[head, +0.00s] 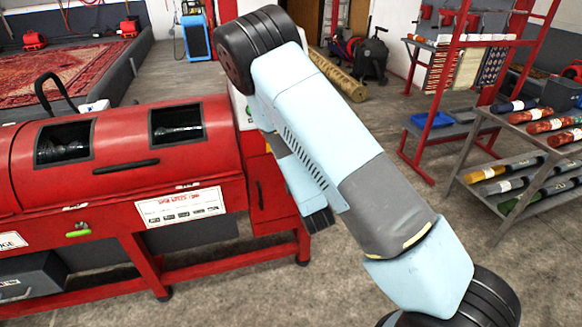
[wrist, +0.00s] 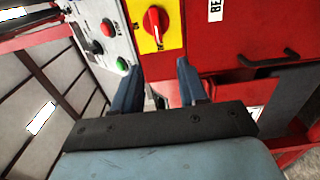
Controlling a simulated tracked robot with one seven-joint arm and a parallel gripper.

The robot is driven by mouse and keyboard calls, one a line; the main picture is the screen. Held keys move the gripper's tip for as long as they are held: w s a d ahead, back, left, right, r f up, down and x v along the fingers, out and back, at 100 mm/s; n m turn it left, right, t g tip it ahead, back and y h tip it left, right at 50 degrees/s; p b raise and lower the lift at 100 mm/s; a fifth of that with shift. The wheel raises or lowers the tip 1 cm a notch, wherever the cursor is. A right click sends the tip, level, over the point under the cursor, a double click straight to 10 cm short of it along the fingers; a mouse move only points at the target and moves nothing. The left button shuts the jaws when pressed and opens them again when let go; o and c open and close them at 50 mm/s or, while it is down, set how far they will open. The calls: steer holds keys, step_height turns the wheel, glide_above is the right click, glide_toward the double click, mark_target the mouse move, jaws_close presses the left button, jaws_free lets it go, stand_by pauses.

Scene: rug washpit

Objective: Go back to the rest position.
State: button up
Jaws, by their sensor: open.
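My gripper (wrist: 158,92) shows in the wrist view with its two blue-grey fingers apart and nothing between them. Beyond the fingertips are a red rotary switch (wrist: 154,20) on a yellow plate and a light panel with red, black and green buttons (wrist: 122,64). I cannot tell how far the fingertips are from the panel. In the head view my arm bends across the middle of the picture, beside the right end of a red machine (head: 120,150). My fingers are hidden behind my arm there.
The red machine, with two dark openings, fills the left. A metal rack (head: 530,150) with rolled rugs stands at the right. A long beige roll (head: 338,76) lies behind my arm. Concrete floor is open between the roll and the rack.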

stand_by(0.4)
steer(key=w+d+r+m+g+h, duration=0.3)
steer(key=d+r+m, duration=0.3)
steer(key=r+m, duration=0.3)
steer(key=s+d+r+m+g, duration=0.2)
steer(key=s+d+r, duration=0.1)
steer(key=r, duration=0.3)
steer(key=s+d+r+m+g, duration=0.2)
steer(key=d+r+m, duration=0.1)
steer(key=r, duration=0.2)
steer(key=s+d+r+m+g, duration=0.1)
steer(key=s+d+r+m, duration=0.1)
steer(key=s, duration=0.7)
steer(key=s+d+r+m+g+h, duration=0.1)
steer(key=s+d+r+m+g, duration=0.1)
steer(key=s+r, duration=0.4)
steer(key=s+d+r+m+g+h, duration=0.1)
steer(key=s+d+r+m, duration=0.2)
steer(key=s, duration=1)
steer(key=shift+s+d+r+g, duration=0.4)
steer(key=shift+d+r, duration=0.45)
steer(key=shift+d, duration=0.35)
